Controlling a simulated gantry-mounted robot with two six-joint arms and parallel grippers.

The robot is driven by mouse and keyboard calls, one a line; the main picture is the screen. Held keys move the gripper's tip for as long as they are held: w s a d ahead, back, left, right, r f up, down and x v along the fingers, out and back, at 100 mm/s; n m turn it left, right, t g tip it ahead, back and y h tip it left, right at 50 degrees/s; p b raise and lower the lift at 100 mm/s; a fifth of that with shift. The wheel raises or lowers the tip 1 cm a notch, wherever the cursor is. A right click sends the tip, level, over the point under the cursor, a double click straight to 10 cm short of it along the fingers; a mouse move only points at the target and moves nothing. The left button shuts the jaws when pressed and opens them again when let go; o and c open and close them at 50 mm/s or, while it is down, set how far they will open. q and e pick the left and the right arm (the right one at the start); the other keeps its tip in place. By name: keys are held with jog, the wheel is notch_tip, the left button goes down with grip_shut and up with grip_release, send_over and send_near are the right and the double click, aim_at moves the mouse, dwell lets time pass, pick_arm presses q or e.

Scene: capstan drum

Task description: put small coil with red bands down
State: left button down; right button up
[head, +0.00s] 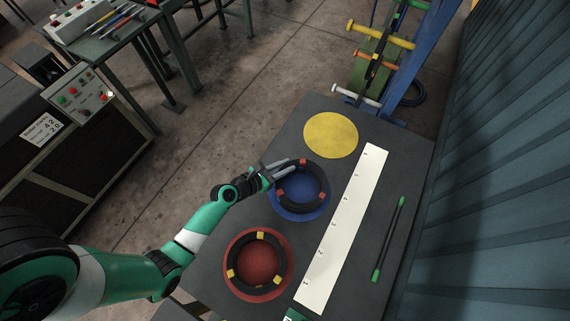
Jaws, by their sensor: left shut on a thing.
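The small coil with red bands (323,188) is a black ring with several red bands. It is over the blue disc (299,214) on the dark table; I cannot tell whether it touches the disc. My left gripper (277,173) comes in from the left and is shut on the coil's upper left side. A second black coil, with yellow bands (235,257), lies on the red disc (260,265) nearer the front. My right gripper is not in view.
A yellow disc (331,135) lies bare at the table's far end. A long white marked strip (342,230) and a thin black rod with green ends (389,238) lie to the right. A blue stand with coloured pegs (408,75) rises behind the table. A corrugated wall is at right.

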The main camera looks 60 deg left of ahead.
pick_arm(q)
jog(key=shift+f, duration=0.35)
jog(key=c, duration=0.7)
grip_release()
jog(key=shift+r, duration=0.1)
jog(key=s+r+p, duration=0.1)
jog(key=s+r, duration=0.1)
jog(key=shift+s+r, duration=0.1)
jog(key=shift+s, duration=0.3)
jog(key=p+v, duration=0.1)
jog(key=v, duration=0.7)
jog(key=shift+s, duration=0.4)
jog(key=shift+d, duration=0.1)
